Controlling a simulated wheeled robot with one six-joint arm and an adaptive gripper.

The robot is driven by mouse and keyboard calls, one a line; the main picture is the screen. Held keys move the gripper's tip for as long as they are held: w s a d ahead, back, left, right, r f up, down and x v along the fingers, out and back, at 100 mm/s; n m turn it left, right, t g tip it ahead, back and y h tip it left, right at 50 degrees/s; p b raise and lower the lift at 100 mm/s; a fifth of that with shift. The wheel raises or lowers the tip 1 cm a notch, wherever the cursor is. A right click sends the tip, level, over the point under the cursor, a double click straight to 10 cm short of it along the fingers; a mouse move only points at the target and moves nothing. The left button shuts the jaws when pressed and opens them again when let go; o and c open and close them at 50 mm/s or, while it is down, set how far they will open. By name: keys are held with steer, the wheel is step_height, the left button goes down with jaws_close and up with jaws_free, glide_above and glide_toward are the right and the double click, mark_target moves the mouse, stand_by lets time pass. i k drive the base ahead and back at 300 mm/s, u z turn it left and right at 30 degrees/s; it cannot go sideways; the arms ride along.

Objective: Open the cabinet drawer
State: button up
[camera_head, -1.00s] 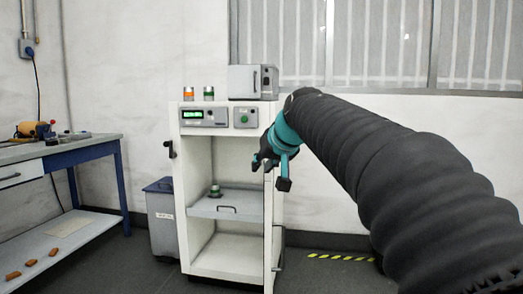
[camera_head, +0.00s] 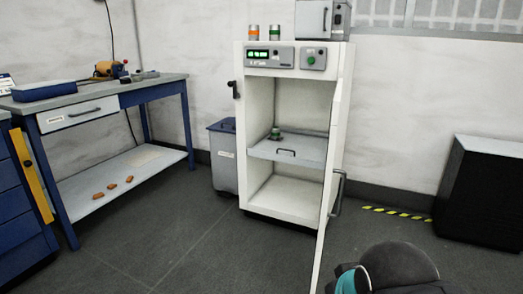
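A white cabinet (camera_head: 245,130) stands against the back wall. Its door (camera_head: 334,170) is swung open on the right, seen nearly edge-on, with a handle (camera_head: 339,193). Inside, a grey sliding shelf (camera_head: 310,150) with a dark front handle (camera_head: 286,152) holds a small green-topped item (camera_head: 275,133). The workbench drawer (camera_head: 78,113) looks shut. My arm shows only as a black and teal part at the bottom right; my gripper's fingers are not visible.
The blue-legged workbench (camera_head: 165,82) is at left, with several orange pieces (camera_head: 113,186) on its lower shelf. A grey bin (camera_head: 222,158) stands left of the white cabinet. A black box (camera_head: 480,195) stands at right. The middle floor (camera_head: 190,235) is clear.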

mark_target(306, 148)
steer(key=u, duration=0.55)
steer(key=i, duration=1.25)
steer(key=z, duration=0.4)
